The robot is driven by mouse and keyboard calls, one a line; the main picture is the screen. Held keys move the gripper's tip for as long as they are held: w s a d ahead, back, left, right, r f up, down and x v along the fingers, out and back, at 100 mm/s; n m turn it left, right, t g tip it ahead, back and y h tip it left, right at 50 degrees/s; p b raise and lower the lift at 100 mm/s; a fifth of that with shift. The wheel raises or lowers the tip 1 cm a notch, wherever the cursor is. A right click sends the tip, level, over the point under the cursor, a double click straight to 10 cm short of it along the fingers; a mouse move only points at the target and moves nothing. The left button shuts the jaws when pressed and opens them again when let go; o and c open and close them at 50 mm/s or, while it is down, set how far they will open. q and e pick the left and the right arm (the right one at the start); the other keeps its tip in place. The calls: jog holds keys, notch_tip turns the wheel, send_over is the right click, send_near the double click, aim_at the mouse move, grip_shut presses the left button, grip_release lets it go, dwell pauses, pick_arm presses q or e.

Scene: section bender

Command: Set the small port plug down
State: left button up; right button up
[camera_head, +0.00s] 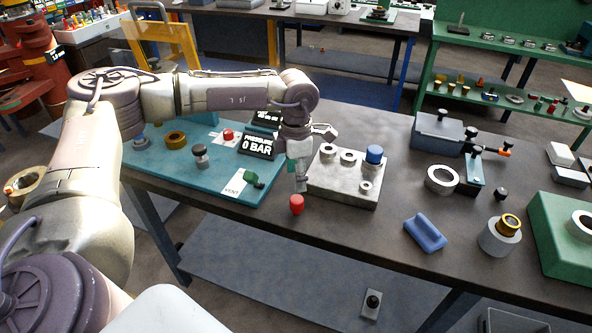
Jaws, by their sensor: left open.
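A small red plug (296,204) is at the front edge of the dark table, between the teal board and the grey metal block. I take it to be the small port plug. My left gripper (301,184) points down just above the red plug and is open. From this angle I cannot tell whether a fingertip touches the plug. The grey block (335,187) has several ringed ports, and a larger blue plug (374,154) sits on one of them. My right gripper is out of view.
The teal board (190,178) holds a "0 BAR" sign (257,146), a green valve (253,178) and another red piece (228,134). A blue cradle (425,232), a metal ring (441,179) and a grey cylinder (498,238) stand right. Table is clear between block and cradle.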

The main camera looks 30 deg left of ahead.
pick_arm(q)
jog(key=shift+r, duration=1.5)
jog(key=shift+d+f, duration=0.1)
